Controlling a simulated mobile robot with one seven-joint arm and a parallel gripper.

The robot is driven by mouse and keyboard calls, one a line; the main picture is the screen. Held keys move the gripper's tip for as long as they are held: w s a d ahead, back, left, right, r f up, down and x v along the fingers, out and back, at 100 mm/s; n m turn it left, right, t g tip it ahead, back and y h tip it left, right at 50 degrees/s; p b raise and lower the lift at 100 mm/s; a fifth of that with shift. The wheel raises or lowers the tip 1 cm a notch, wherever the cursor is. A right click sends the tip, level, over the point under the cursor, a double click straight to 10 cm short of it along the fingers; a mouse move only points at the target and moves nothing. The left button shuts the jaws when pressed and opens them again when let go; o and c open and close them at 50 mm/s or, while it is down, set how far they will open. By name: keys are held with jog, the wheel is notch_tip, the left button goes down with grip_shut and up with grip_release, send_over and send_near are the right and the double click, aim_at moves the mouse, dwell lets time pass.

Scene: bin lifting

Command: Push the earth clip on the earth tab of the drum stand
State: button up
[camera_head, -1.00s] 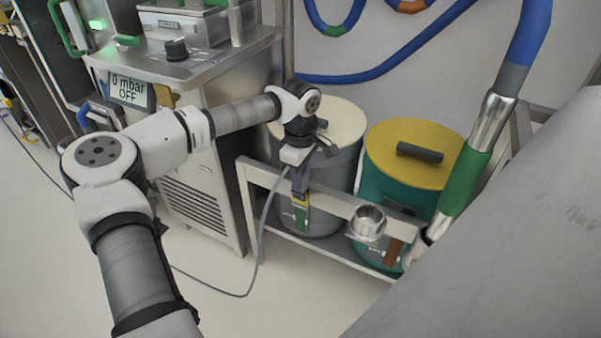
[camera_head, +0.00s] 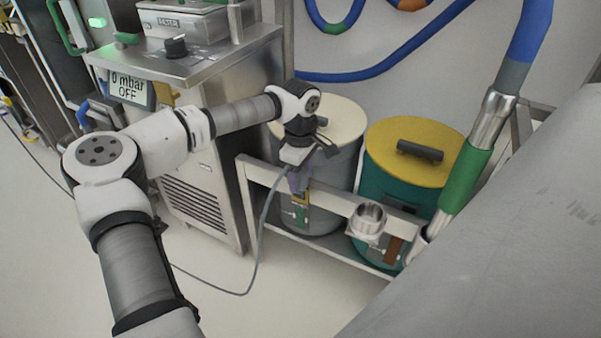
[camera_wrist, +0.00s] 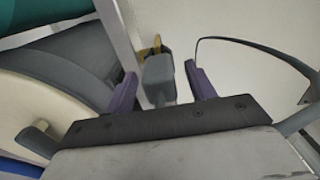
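The grey earth clip (camera_wrist: 159,78) stands between the two purple fingers of my gripper (camera_wrist: 163,80) in the wrist view. A gap shows on each side of the clip, so the fingers are open around it. Its far end meets the yellowish earth tab (camera_wrist: 153,50); I cannot tell how deep the tab sits in it. In the head view my gripper (camera_head: 298,182) points down at the front rail of the drum stand (camera_head: 340,204). A yellow piece, apparently the tab or clip end (camera_head: 301,198), shows just below the fingers; details there are too small to tell.
A grey drum with a cream lid (camera_head: 340,118) and a teal drum with a yellow lid (camera_head: 418,148) stand behind the rail. A metal pipe socket (camera_head: 368,218) sits at the rail's right. A grey cable (camera_head: 258,245) hangs to the floor. A steel cabinet (camera_head: 200,185) stands left.

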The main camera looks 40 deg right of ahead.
notch_tip(320, 180, up, 14)
jog(key=p, duration=0.1)
jog(key=shift+p, duration=0.3)
dwell(0.3)
dwell(0.4)
